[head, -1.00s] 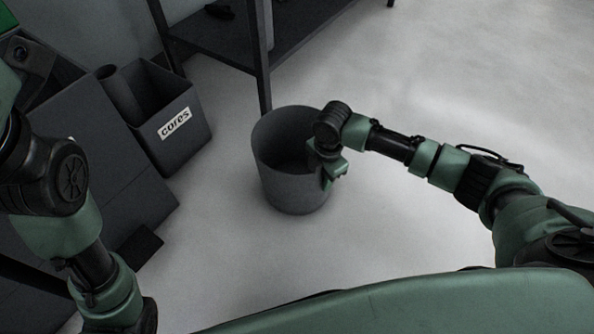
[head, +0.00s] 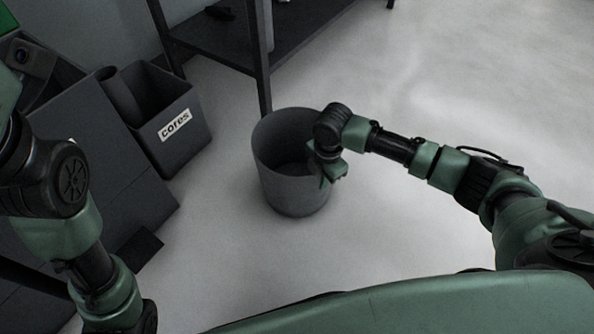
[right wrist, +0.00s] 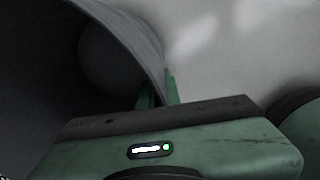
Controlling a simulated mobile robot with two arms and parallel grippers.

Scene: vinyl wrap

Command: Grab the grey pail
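The grey pail (head: 290,192) stands upright on the floor in the middle of the head view, its open top facing up. My right gripper (head: 331,172) is at the pail's right rim, pointing down. In the right wrist view, the pail's wall (right wrist: 138,38) runs down between the two green fingers (right wrist: 160,90), one inside and one outside. The fingers are close together on the wall. The lower part of the fingers is partly hidden by the gripper body. My left arm shows at the left of the head view, but its gripper is out of view.
A dark bin labelled "cores" (head: 178,140) with a tube in it stands left of the pail. A dark shelf rack (head: 215,45) stands behind, one leg close to the pail's rim. The pale floor (head: 470,70) to the right is clear.

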